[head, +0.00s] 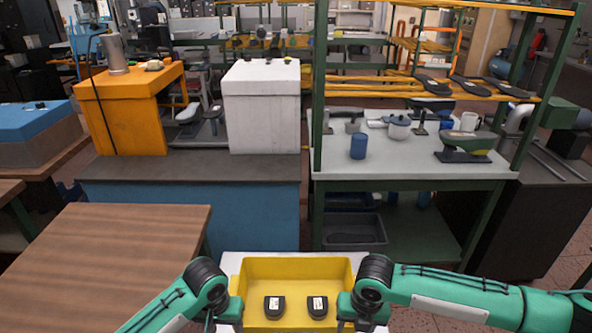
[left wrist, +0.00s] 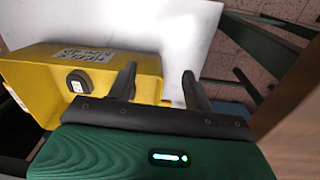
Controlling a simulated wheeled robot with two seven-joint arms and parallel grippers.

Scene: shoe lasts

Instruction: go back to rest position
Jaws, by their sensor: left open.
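A yellow crate (head: 297,266) sits on a white surface in front of me. My left gripper (head: 234,308) is at the crate's left side.
A brown wooden table (head: 120,240) stands at the left. Behind are a blue cabinet (head: 200,205) with a dark top and a green-framed workbench (head: 335,171) with a blue cup (head: 358,146) and shoe parts. Tiled floor (head: 425,318) shows at the front right.

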